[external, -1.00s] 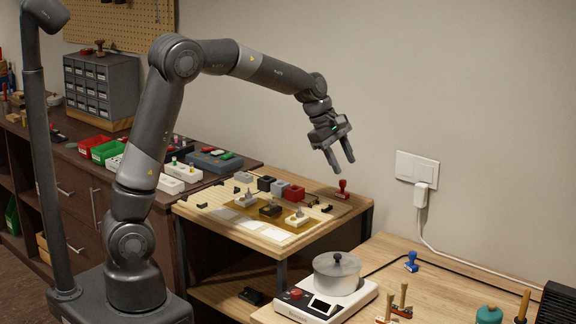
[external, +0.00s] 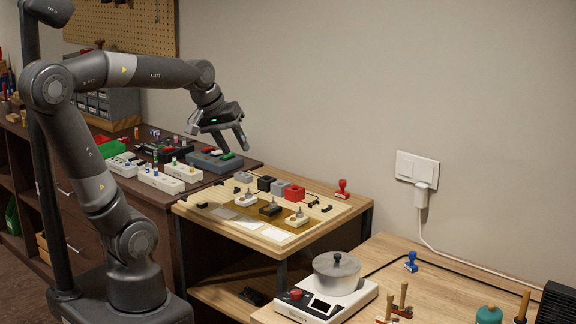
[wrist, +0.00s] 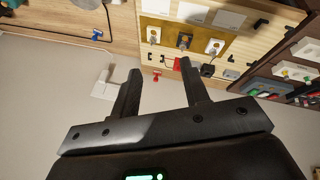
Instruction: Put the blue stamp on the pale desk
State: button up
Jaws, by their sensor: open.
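The blue stamp (external: 411,261) stands on the light wooden desk (external: 455,272) at the right, close to the wall, beside a dark cable. A small bluish shape that looks like it (wrist: 97,34) shows in the wrist view. A second pale wooden desk (external: 190,209) stands in the middle and bears a tan mat and a red stamp (external: 342,188). I cannot tell which is meant by the pale desk.
A scale with a grey pot (external: 337,274) and wooden-handled tools (external: 402,300) stand on the right desk. Several blocks and small parts crowd the middle desk. A dark cabinet at left holds power strips (external: 162,179) and bins. A gap separates the two pale desks.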

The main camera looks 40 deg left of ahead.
jog(key=s+a+f+m+y, duration=0.1)
jog(key=s+a+f+m, duration=0.1)
jog(key=s, duration=0.6)
jog(key=shift+a+f+m+t+y, duration=0.2)
jog(key=shift+a+m+t+y, duration=0.2)
jog(key=shift+a+m, duration=0.55)
